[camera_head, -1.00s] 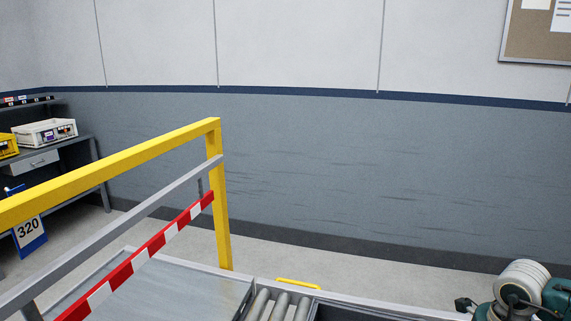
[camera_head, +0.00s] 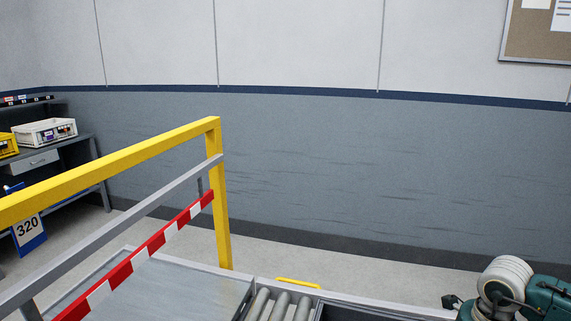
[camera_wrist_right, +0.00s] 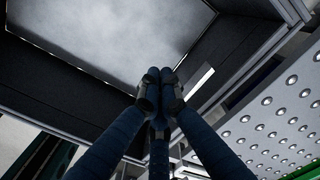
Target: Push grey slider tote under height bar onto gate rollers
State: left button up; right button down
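The red-and-white height bar (camera_head: 140,257) slants under a yellow frame (camera_head: 130,163) at left in the head view, above a flat metal plate. Grey gate rollers (camera_head: 278,305) show at the bottom, right of the plate. A dark-walled edge (camera_head: 350,313) lies right of the rollers, mostly cut off; I cannot tell if it is the tote. In the right wrist view, a dark grey wall surrounds a pale mottled surface (camera_wrist_right: 130,40), which looks like the grey tote. My right gripper (camera_wrist_right: 161,82) has its blue fingers drawn together, tips at that wall; contact is unclear. My left gripper is out of view.
A grey rail (camera_head: 120,232) runs between the yellow frame and the striped bar. A yellow strip (camera_head: 298,283) lies beyond the rollers. A bench with a white box (camera_head: 45,132) and a 320 sign (camera_head: 29,230) stand at left. A studded metal surface (camera_wrist_right: 270,115) is right of my right gripper.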

notch_tip(320, 180, up, 8)
jog(key=p, duration=0.5)
dwell(0.4)
